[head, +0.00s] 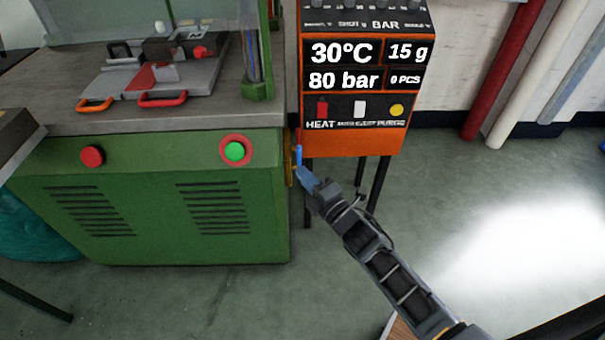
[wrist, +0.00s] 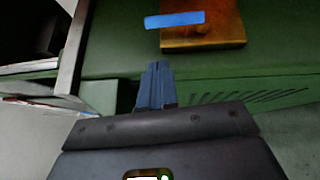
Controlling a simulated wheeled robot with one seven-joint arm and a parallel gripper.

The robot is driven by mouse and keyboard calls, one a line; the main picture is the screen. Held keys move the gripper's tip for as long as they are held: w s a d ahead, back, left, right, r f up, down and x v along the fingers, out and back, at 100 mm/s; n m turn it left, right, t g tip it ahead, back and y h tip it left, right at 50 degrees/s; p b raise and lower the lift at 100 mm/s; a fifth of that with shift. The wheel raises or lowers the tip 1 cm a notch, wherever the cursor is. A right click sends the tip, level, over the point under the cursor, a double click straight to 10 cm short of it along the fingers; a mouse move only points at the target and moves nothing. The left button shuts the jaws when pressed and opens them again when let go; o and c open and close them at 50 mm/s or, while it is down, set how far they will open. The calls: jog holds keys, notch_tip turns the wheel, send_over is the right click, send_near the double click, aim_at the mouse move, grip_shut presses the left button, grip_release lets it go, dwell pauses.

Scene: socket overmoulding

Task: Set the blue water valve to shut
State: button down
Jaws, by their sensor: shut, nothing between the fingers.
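The blue water valve handle (head: 298,155) is a small bar on the right side of the green machine, near its front corner. In the wrist view the blue handle (wrist: 174,19) lies nearly level across the picture, in front of an orange-brown plate (wrist: 215,36). My gripper (head: 303,173) is just below the handle in the head view. In the wrist view my gripper's blue fingers (wrist: 158,66) are together and empty, pointing toward the plate. A gap shows between fingertips and handle. The valve's pivot is not clear.
The green machine (head: 150,215) has a red button (head: 92,155) and a green button (head: 235,151) on its front. An orange control box (head: 352,137) on dark legs stands right behind the valve. The floor (head: 450,200) to the right is clear.

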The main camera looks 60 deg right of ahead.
jog(key=v, duration=0.8)
jog(key=shift+s+a+r, duration=0.15)
jog(key=shift+a+r, duration=0.05)
jog(key=shift+r, duration=0.15)
jog(key=s+a+r+m+g+y+p, duration=0.1)
jog(key=s+a+r+m+y+p, duration=0.2)
jog(key=s+a+r+m+p, duration=0.3)
jog(key=s+a+r+m+g+y+p, duration=0.2)
jog(key=s+a+r+m+p, duration=0.4)
jog(key=s+a+r, duration=0.8)
notch_tip(320, 180, up, 8)
jog(key=s+m, duration=0.2)
jog(key=m, duration=0.1)
jog(key=shift+s+a+y, duration=0.25)
jog(key=shift+s+y, duration=0.1)
jog(key=shift+y, duration=0.05)
